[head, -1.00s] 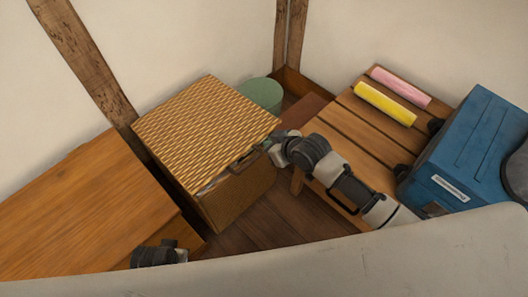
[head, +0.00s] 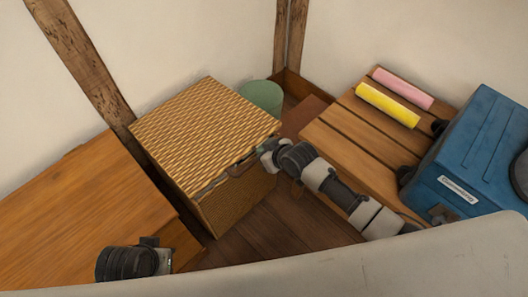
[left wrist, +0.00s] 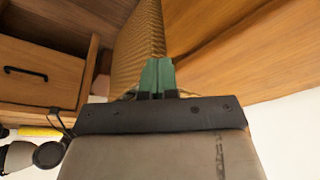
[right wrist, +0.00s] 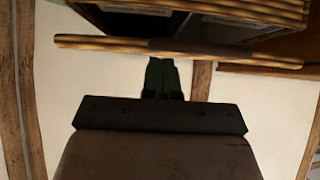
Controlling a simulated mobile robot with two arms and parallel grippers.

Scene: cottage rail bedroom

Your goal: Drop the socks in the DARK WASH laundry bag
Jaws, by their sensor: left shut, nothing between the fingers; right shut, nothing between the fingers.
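Neither socks nor a bag labelled DARK WASH can be made out in any view. A wicker hamper (head: 205,125) stands in the middle of the head view. A dark gap shows under the front edge of its lid. My right gripper (head: 262,156) is at this front edge, by the lid's handle. In the right wrist view its green fingers (right wrist: 161,76) are together and empty, with their tips close to the lid's edge (right wrist: 100,43). My left wrist shows low in the head view. In the left wrist view the left fingers (left wrist: 157,76) are shut and empty, near the hamper's woven side (left wrist: 140,45).
A wooden chest-like top (head: 90,205) lies left of the hamper. A slatted bench (head: 345,130) at right bears a yellow roll (head: 387,104) and a pink roll (head: 403,88). A blue case (head: 470,150) with an unreadable label stands right. A green round container (head: 262,95) is behind. Bare floor (head: 280,220) shows between.

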